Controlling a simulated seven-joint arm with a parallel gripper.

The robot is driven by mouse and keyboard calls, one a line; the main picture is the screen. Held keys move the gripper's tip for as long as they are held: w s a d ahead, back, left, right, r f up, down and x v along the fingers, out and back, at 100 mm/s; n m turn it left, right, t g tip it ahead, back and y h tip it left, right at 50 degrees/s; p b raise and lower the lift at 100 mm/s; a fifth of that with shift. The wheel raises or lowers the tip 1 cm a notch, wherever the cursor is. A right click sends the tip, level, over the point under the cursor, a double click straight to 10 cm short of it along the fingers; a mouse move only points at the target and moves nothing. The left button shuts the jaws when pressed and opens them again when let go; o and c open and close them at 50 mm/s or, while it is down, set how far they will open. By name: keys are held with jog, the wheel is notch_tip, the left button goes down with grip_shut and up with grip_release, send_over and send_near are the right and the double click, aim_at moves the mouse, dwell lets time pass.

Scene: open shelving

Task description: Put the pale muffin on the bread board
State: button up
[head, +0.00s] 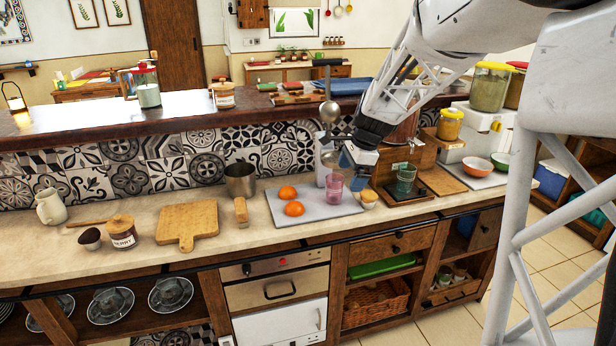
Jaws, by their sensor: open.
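The pale muffin (368,198) sits at the right front corner of a grey tray, next to a pink glass (334,187). The wooden bread board (187,222) lies flat on the counter to the left, and its top is bare. My gripper (352,170) is open and points down above the tray, a little above and to the left of the pale muffin. It looks empty, and I see no contact with the muffin.
Two oranges (294,208) lie on the grey tray (262,203). A metal pot (240,180) and a wooden-handled tool (241,212) stand between tray and board. A lidded jar (122,233) and a dark muffin (90,238) are left of the board.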

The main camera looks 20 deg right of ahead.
jog(key=w+d+f+m, duration=0.5)
jog(key=w+d+f, duration=0.1)
jog(key=w+d, duration=0.25)
jog(key=m+y, duration=0.1)
jog(key=m, duration=0.5)
send_over(369, 192)
jog(key=s+d, duration=0.2)
jog(key=shift+t, duration=0.4)
jog(key=f, duration=0.8)
jog(key=shift+w+d, duration=0.2)
jog(key=shift+w, duration=0.05)
jog(key=shift+f, duration=0.15)
jog(key=shift+x, duration=1.2)
jog(key=shift+a+f, duration=0.1)
jog(key=shift+a, duration=0.05)
jog(key=shift+x, duration=2.45)
jog(key=shift+a, duration=0.15)
jog(key=shift+c, duration=0.4)
